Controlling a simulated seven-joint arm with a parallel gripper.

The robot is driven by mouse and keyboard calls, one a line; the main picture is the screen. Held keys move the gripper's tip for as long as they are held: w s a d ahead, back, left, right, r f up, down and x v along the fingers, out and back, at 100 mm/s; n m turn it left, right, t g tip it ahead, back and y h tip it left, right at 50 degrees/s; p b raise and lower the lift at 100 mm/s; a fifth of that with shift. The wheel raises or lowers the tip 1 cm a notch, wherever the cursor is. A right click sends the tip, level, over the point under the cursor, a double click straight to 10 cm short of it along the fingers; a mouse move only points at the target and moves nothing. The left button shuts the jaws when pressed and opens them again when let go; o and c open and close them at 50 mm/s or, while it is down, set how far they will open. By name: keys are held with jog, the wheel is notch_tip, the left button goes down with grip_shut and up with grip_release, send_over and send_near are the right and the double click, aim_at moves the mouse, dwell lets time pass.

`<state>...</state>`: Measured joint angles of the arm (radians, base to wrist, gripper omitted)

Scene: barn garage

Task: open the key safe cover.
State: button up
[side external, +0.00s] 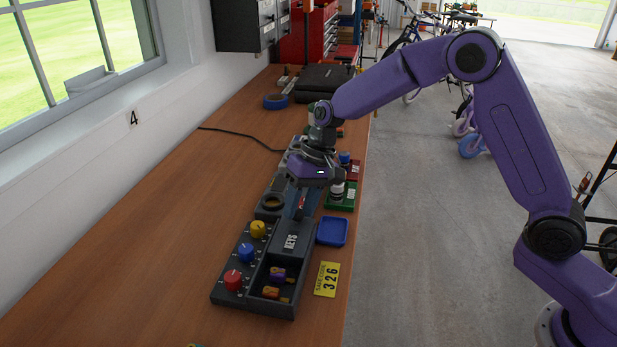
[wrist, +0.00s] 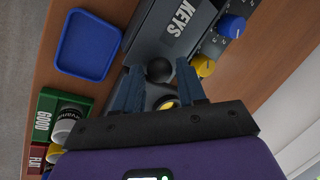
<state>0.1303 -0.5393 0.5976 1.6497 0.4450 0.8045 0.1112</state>
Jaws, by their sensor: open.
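The dark grey key safe (side external: 229,293) lies on the bench, with red (side external: 233,280), blue (side external: 246,252) and yellow (side external: 258,229) dial knobs on its left side. Its cover (side external: 292,226), marked KEYS, lies over the far part; the cover also shows in the wrist view (wrist: 172,28). The near compartment is uncovered, with orange and purple-tagged keys (side external: 277,273) inside. A round black knob (wrist: 159,70) at the cover's end shows between my fingertips. My gripper (side external: 300,207) is open, pointing down over the cover's far end; finger contact with the knob cannot be told.
A yellow code card reading 326 (side external: 327,280) and an empty blue tray (side external: 332,231) lie right of the safe. Green (side external: 341,203) and red holders stand beyond the tray, near the bench edge. Blue tape (side external: 275,102) and a black case (side external: 322,82) lie farther back.

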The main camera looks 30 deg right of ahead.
jog(key=v, duration=1.7)
jog(key=s+f+n+h, duration=0.1)
jog(key=s+f+n, duration=0.15)
jog(key=s, duration=0.65)
jog(key=s+f+n+h, duration=0.15)
jog(key=s+n, duration=0.25)
jog(key=s, duration=0.6)
jog(key=s+d+f+n, duration=0.3)
jog(key=s+d, duration=0.2)
jog(key=s, duration=0.3)
jog(key=s+d+f+n+h, duration=0.1)
jog(key=s+d+f+n, duration=0.2)
jog(key=s+d, duration=0.2)
jog(key=s, duration=0.2)
jog(key=shift+s, duration=0.4)
